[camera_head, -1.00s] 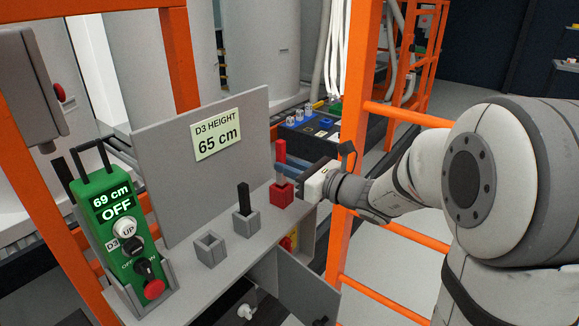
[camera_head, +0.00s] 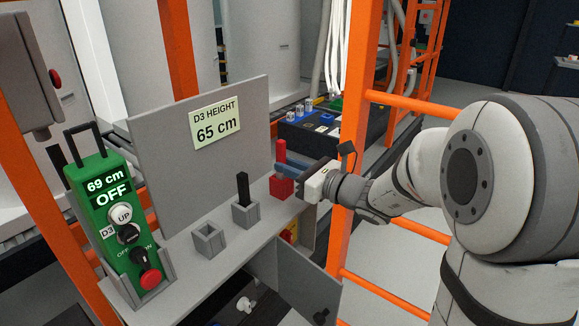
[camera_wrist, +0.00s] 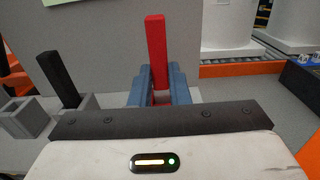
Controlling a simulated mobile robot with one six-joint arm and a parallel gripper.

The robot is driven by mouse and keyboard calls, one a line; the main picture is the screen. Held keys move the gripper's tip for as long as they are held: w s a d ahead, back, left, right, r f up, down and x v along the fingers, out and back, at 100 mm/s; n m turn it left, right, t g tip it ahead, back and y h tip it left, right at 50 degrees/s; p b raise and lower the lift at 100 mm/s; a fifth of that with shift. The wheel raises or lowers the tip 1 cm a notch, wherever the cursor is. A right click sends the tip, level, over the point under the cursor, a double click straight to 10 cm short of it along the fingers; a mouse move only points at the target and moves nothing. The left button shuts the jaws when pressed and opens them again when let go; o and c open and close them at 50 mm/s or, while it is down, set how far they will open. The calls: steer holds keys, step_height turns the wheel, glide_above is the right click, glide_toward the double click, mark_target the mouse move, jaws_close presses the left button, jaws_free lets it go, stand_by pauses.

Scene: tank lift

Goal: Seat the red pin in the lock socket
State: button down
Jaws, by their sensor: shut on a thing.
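The red pin (camera_head: 281,152) stands upright between the blue fingers of my gripper (camera_head: 289,170). The wrist view shows the pin (camera_wrist: 156,50) rising above the two fingers (camera_wrist: 158,88), one on each side. My gripper is shut on it. The red lock socket (camera_head: 281,187) sits on the grey shelf, directly below the fingers. The fingers hide the pin's lower end, so I cannot tell how deep it is in the socket.
A black pin (camera_head: 243,188) stands in a grey socket (camera_head: 245,213). An empty grey socket (camera_head: 208,238) is to its left. A green control box (camera_head: 108,205) reads 69 cm, OFF. A grey panel with a 65 cm sign (camera_head: 216,122) rises behind. An orange post (camera_head: 352,150) is close to my wrist.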

steer(key=shift+f+b, duration=0.9)
steer(key=shift+f, duration=0.2)
steer(key=c, duration=1.3)
jaws_free()
steer(key=shift+d, duration=0.1)
steer(key=p+v, duration=0.1)
steer(key=v, duration=0.6)
steer(key=shift+s+d, duration=0.2)
steer(key=shift+s, duration=0.1)
steer(key=s+a+r+n+g+h+p, duration=0.1)
steer(key=s+a+n+g+h+p, duration=0.1)
steer(key=s+n+g+p, duration=0.4)
steer(key=s+a+r+n+g+h+p, duration=0.1)
steer(key=s+a+n+g+h+p, duration=0.15)
steer(key=s+n, duration=0.6)
steer(key=s+d+r+n+h+p, duration=0.2)
steer(key=d+r+n+h+p, duration=0.1)
steer(key=d+n+h+p, duration=0.1)
steer(key=s+d+r+n+h+p, duration=0.3)
steer(key=d+n+h+p, duration=0.1)
steer(key=d+n, duration=0.3)
steer(key=shift+s+d+h+p, duration=0.15)
steer(key=shift+d+h+p, duration=0.2)
steer(key=shift+d+h, duration=0.4)
